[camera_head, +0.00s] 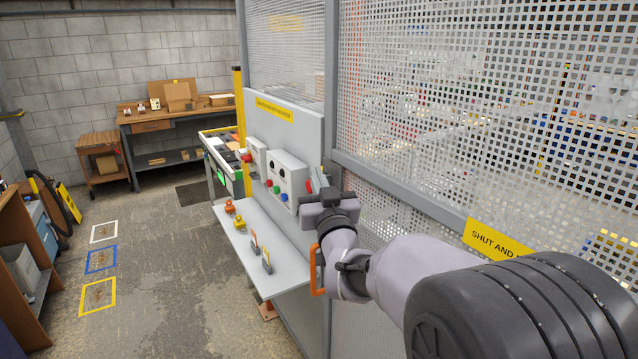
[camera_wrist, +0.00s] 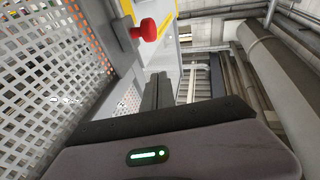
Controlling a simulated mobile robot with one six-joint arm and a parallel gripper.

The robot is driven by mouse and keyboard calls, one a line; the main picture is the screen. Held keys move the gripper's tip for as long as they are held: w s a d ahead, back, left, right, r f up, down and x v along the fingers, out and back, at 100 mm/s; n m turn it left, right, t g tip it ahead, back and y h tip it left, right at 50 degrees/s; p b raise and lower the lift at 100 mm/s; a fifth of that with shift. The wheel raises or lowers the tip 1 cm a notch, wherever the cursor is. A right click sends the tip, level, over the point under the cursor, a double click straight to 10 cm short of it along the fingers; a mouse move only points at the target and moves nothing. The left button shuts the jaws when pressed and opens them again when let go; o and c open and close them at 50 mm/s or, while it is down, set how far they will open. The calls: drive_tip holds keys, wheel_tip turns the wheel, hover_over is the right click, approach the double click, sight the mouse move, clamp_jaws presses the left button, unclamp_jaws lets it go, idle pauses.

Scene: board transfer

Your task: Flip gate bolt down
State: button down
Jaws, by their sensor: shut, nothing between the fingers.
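My gripper (camera_head: 326,170) is at the right end of the grey control panel (camera_head: 310,128), by the mesh fence post. In the wrist view its dark fingers (camera_wrist: 157,88) are together, with nothing between them. A red knob (camera_wrist: 148,29) on a grey mount stands beyond the fingertips, apart from them in the picture. In the head view a small red part (camera_head: 310,186) shows just left of my gripper. I cannot make out the gate bolt for certain; my gripper and arm may hide it. An orange handle (camera_head: 317,270) is below, beside my arm.
A mesh fence (camera_head: 430,90) runs close along the right. A grey shelf (camera_head: 262,240) with orange padlock-like items (camera_head: 232,208) juts out below the panel. A button box (camera_head: 288,180) is left of my gripper. The floor (camera_head: 170,270) at left is mostly clear.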

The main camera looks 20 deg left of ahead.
drive_tip(key=f, duration=0.1)
drive_tip(key=w+a+f, duration=0.1)
drive_tip(key=w+f, duration=0.1)
drive_tip(key=shift+w+a+f, duration=0.15)
drive_tip(key=shift+w+a, duration=0.05)
drive_tip(key=shift+a, duration=0.1)
wheel_tip(320, 180, down, 5)
drive_tip(key=b, duration=0.9)
drive_tip(key=shift+s+b, duration=0.1)
drive_tip(key=shift+b, duration=0.3)
